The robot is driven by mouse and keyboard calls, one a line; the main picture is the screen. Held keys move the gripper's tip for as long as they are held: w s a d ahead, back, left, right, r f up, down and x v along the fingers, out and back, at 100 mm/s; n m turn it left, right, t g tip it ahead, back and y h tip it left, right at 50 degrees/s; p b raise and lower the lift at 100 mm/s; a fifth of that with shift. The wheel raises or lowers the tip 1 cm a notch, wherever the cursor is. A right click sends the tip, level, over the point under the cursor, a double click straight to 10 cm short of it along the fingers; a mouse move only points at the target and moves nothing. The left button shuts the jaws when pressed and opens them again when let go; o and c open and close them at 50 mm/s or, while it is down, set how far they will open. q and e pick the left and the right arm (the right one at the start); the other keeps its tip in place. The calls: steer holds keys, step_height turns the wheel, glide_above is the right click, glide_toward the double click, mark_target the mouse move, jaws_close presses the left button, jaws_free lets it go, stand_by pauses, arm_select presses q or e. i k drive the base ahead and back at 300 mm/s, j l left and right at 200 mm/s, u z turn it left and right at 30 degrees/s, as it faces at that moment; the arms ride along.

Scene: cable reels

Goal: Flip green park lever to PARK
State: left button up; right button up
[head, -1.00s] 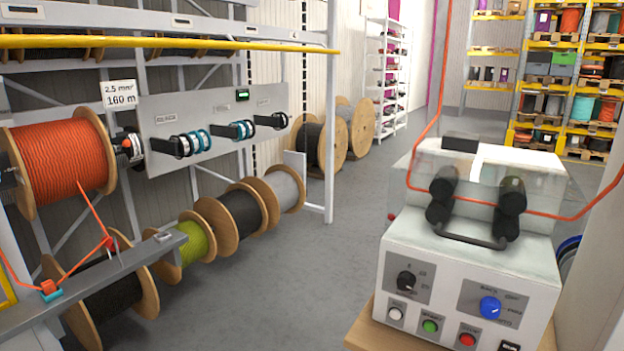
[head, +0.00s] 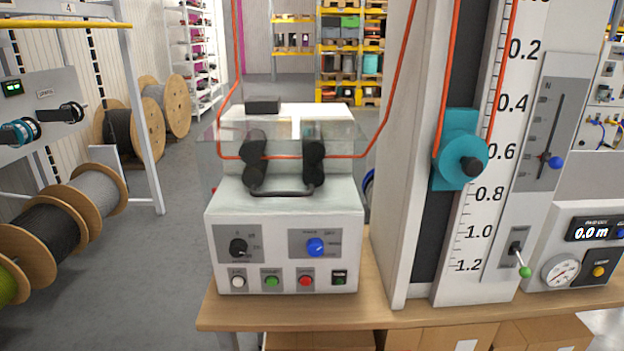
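The green park lever (head: 525,271) is a small metal toggle with a green ball tip on a grey plate (head: 514,248). It sits low on the right side of the white scale column and tilts down to the right. Any lettering on its plate is too small to read. Neither of my grippers shows in the head view.
A teal pulley block (head: 460,160) rides in the column's dark slot with an orange cable over it. A blue-knobbed slider (head: 555,162) sits above the lever. A white control box (head: 285,225) stands left on the wooden bench (head: 380,305). A gauge panel (head: 585,245) reads 0.0 m.

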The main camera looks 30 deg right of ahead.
mark_target(525, 272)
steer(key=z, duration=2.3)
